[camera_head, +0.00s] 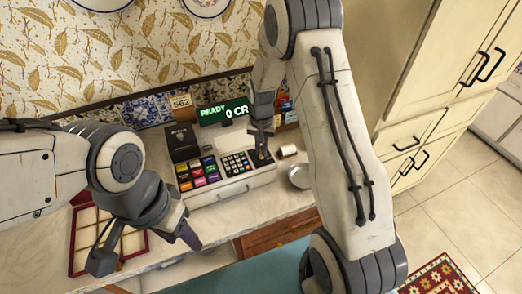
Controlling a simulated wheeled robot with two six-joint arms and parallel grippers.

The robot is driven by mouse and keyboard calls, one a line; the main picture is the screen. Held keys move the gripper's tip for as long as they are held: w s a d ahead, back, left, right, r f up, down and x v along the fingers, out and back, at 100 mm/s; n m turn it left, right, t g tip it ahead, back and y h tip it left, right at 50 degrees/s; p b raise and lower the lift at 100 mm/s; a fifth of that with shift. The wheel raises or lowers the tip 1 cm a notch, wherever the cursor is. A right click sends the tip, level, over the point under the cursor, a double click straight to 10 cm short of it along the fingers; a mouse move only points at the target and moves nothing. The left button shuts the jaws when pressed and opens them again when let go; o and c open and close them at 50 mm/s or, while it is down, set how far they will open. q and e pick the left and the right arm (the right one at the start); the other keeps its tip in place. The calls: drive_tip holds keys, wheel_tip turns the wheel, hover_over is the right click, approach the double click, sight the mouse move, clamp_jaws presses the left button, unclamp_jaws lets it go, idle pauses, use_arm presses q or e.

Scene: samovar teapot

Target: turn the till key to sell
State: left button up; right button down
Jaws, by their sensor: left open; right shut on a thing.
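The till (232,187) stands on the counter in the middle of the head view, with coloured keys and a number pad. Its green display (223,113) reads "READY 0 CR". My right gripper (262,150) points down at the right end of the till's top and is shut on the till key (261,156), which is small and mostly hidden by the fingers. I cannot tell which position the key is turned to. My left gripper (145,250) is open and empty, low at the left, in front of the till and near the counter's front edge.
A red-edged tray (72,240) lies at the left under my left arm. A paper roll (287,151) and a round metal item (299,176) sit right of the till. A tall cream cupboard (405,75) stands at the right.

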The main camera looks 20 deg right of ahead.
drive_tip(key=shift+m, duration=1.1)
drive_tip(key=c, duration=1)
unclamp_jaws()
drive_tip(key=shift+o, duration=0.2)
drive_tip(key=shift+r, duration=0.15)
drive_tip(key=shift+r+b, duration=0.35)
drive_tip(key=shift+b, duration=0.05)
wheel_tip(320, 180, up, 10)
drive_tip(key=b, duration=0.2)
drive_tip(key=shift+f, duration=0.2)
